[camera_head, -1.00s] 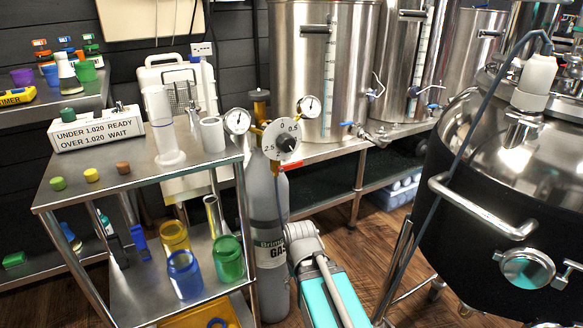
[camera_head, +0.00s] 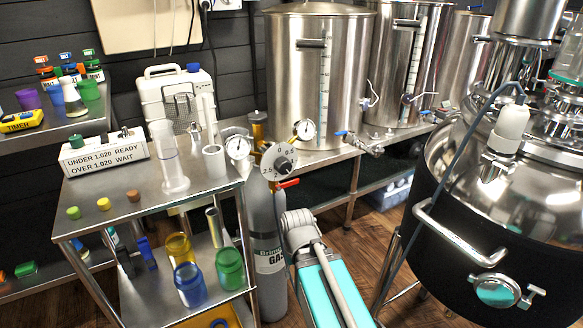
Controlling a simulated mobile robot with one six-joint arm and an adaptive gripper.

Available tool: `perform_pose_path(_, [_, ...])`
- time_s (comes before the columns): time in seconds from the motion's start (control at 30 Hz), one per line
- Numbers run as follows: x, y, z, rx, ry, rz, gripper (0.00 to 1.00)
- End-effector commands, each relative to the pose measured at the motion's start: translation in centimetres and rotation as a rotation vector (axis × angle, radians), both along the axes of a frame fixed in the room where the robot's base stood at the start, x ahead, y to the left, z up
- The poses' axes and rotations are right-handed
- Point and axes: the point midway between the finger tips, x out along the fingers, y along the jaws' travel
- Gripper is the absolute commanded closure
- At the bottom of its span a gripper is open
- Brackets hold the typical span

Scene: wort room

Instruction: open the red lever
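The red lever (camera_head: 287,184) sticks out to the right from the gas regulator, just below its round numbered dial (camera_head: 279,161). The regulator has two gauges and sits on top of the grey gas cylinder (camera_head: 267,250), which stands on the floor right of the steel cart. Part of my arm, grey with a teal panel, shows at the bottom centre, close to the cylinder's right side. My gripper cannot be made out in this view.
The steel cart (camera_head: 135,205) stands left of the cylinder, with a labelled box, a measuring cylinder and small caps on top. A large black-sided vessel (camera_head: 470,255) stands at the right. Steel kettles (camera_head: 320,80) stand on a bench behind. Some wooden floor shows between.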

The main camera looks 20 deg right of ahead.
Motion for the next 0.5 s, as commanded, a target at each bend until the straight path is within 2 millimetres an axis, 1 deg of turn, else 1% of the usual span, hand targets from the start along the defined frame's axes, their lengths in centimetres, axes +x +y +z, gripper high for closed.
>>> perform_pose_path(0.03, [0.0, 0.0, 2.0, 0.0, 0.0, 0.0, 0.44])
perform_pose_path(0.2, [0.0, 0.0, 4.7, 0.0, 0.0, 0.0, 0.44])
perform_pose_path(0.33, [0.0, 0.0, 6.0, 0.0, 0.0, 0.0, 0.44])
perform_pose_path(0.5, [0.0, 0.0, 6.7, 0.0, 0.0, 0.0, 0.44])
